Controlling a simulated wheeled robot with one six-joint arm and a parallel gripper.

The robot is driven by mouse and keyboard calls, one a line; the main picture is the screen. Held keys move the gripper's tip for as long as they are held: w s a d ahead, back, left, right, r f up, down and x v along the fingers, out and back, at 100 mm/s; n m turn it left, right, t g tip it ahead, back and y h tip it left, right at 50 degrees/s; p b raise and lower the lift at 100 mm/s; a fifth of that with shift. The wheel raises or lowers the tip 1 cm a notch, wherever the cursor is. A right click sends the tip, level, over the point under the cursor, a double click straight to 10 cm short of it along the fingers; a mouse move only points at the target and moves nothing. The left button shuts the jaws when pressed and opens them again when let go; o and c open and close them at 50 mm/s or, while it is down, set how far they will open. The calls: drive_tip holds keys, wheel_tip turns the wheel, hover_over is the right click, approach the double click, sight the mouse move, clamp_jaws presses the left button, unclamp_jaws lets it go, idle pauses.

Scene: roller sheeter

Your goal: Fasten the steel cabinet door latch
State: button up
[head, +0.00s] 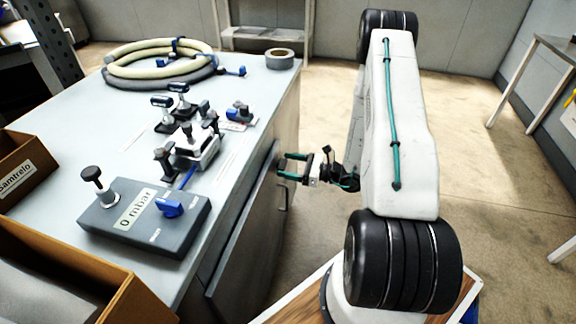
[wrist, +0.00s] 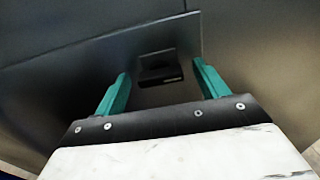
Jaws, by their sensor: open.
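The steel cabinet door (head: 243,235) is a grey panel on the right side of the bench cabinet, and it appears to stand slightly out from the body. A bar handle (head: 284,196) shows on its outer face. In the wrist view a small black latch (wrist: 160,72) sits on the dark panel (wrist: 60,75) near its upper edge. My gripper (head: 283,165) is open, its teal fingers pointing at the door's far upper part. In the wrist view my gripper (wrist: 161,68) has one finger on each side of the latch, with nothing held. Contact cannot be told.
The bench top (head: 120,150) carries a grey gauge box (head: 145,217), several valve fittings (head: 190,140), a coiled hose (head: 160,62) and a tape roll (head: 280,58). Cardboard boxes (head: 60,275) stand at the left. The floor (head: 465,130) beyond my arm is clear.

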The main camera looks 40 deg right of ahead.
drive_tip(key=shift+w+a, duration=0.15)
drive_tip(key=shift+w, duration=0.05)
drive_tip(key=shift+c, duration=0.3)
drive_tip(key=c, duration=0.9)
